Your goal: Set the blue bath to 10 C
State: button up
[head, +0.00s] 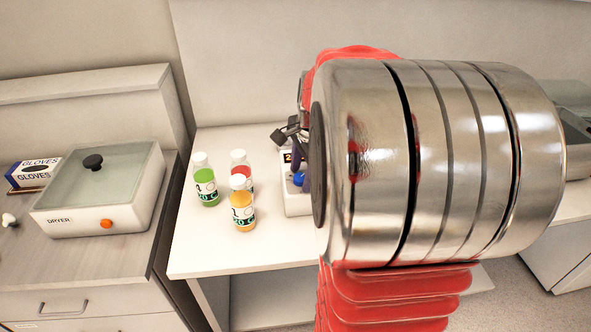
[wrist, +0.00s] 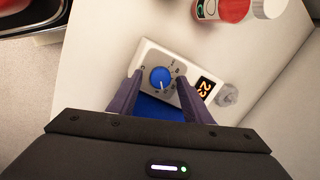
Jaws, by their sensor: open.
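The blue bath's control box (wrist: 150,52) is white, with a round blue dial (wrist: 160,79) and a white pointer line on it. A small display (wrist: 206,87) beside the dial shows orange digits that look like 23. My gripper (wrist: 162,84) is open in the wrist view, with one dark finger on each side of the dial. I cannot tell whether the fingers touch it. In the head view the box (head: 297,203) is mostly hidden behind my arm, with my gripper (head: 290,150) partly showing above it.
Green (head: 206,186), red (head: 239,165) and orange (head: 243,208) bottles stand on the white table (head: 200,255), left of the box. A dryer (head: 75,215) and a glove box (head: 33,173) sit on the left counter. A gap separates counter and table.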

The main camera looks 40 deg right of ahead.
jog(key=shift+f, duration=0.2)
jog(key=c, duration=1.1)
